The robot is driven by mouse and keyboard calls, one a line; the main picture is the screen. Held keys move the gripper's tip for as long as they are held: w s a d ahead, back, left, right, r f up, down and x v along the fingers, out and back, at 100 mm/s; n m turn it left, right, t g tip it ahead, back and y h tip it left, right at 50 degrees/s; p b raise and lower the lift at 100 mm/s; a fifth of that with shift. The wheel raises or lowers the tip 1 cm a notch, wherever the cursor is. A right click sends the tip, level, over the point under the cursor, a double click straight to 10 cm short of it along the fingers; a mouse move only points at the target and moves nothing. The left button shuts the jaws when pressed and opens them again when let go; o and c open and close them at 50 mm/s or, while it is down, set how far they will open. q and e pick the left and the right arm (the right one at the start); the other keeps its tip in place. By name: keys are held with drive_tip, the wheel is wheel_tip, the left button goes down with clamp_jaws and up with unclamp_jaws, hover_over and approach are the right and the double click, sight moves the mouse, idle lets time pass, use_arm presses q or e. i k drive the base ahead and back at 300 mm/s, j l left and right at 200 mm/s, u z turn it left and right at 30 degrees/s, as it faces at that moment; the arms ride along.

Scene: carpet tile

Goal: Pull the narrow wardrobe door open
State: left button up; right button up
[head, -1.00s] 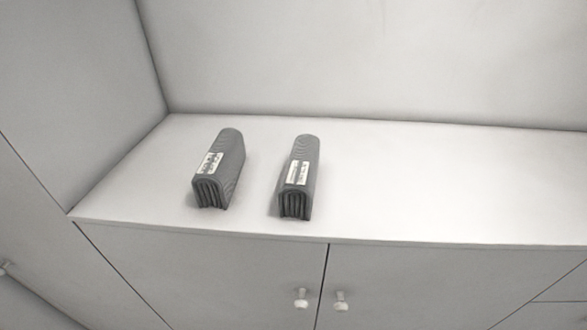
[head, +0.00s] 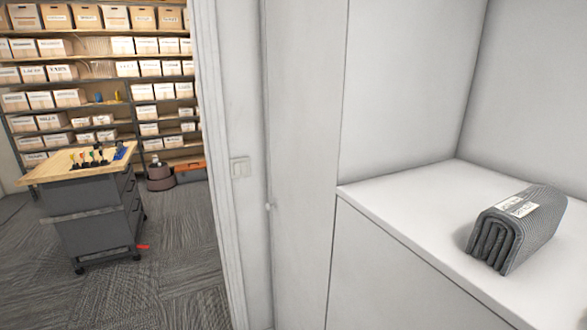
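The narrow wardrobe door (head: 303,120) is a tall pale panel in the middle of the head view, just right of the doorway frame. Neither of my grippers is in view.
A low white cabinet (head: 375,200) with a folded grey textile (head: 515,228) on top stands at right. Beyond the doorway are a wheeled workbench (head: 95,222), shelves of boxes and open carpet.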

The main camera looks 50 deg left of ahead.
sight(306, 39)
drive_tip(key=u, duration=1.55)
